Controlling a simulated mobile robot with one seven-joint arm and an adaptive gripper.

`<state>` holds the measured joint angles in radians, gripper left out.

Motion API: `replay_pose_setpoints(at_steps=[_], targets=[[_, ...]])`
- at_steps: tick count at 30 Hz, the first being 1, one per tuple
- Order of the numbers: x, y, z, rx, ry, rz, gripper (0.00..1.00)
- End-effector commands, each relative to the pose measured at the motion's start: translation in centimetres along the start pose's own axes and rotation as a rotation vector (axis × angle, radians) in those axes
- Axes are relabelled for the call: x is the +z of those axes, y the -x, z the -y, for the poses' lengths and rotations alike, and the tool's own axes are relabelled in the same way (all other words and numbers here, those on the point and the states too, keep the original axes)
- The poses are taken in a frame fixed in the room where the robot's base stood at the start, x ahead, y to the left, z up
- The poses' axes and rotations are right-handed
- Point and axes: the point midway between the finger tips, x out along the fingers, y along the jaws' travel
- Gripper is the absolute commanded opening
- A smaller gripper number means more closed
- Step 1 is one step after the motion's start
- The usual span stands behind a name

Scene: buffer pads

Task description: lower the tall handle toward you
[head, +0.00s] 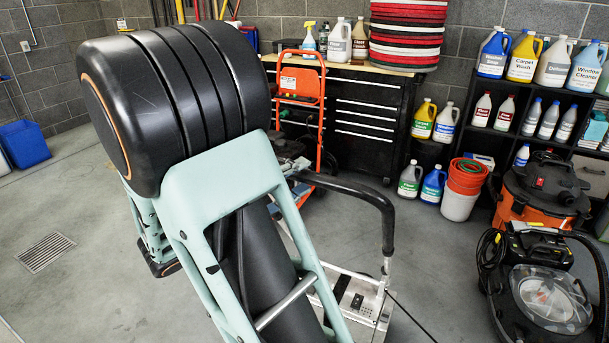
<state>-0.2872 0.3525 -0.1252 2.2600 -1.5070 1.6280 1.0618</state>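A black curved handle (388,215) rises from a pale metal frame (382,285) just right of my arm. It stands up from a machine with a small control panel (357,301) at the lower middle. The left end of the handle passes behind my arm, and much of the machine is hidden there too. My arm's large black joint and pale green links fill the left and centre of the head view. My gripper does not show, so its distance to the handle cannot be told.
An orange upright frame (322,110) stands behind the machine, before a black drawer cabinet (375,115). Shelves of bottles (510,100) are at the right. A wet vacuum (545,190) and another black machine (540,300) stand at right. Open floor lies at left, with a drain grate (46,252).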

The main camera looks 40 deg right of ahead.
Motion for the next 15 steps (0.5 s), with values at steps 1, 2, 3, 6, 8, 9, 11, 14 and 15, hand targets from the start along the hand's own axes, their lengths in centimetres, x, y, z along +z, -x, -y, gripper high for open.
replay_pose_setpoints(at_steps=[1,2,3,6,8,9,11,14,15], targets=[[-0.2,1.2,0.0,0.0,0.0,-0.005,0.38],[-0.2,1.8,0.0,0.0,-0.001,-0.006,0.38],[-0.1,2.8,0.0,-0.001,0.0,-0.007,0.38],[-0.2,4.9,0.0,0.0,-0.001,-0.006,0.38],[-0.2,6.1,0.0,0.0,-0.001,-0.006,0.38],[-0.1,6.8,0.0,0.0,0.0,-0.004,0.38],[-0.1,7.7,0.0,0.0,-0.001,-0.004,0.38],[-0.1,8.8,0.0,0.001,-0.002,-0.002,0.38],[-0.1,9.2,0.0,0.0,-0.001,-0.002,0.38]])
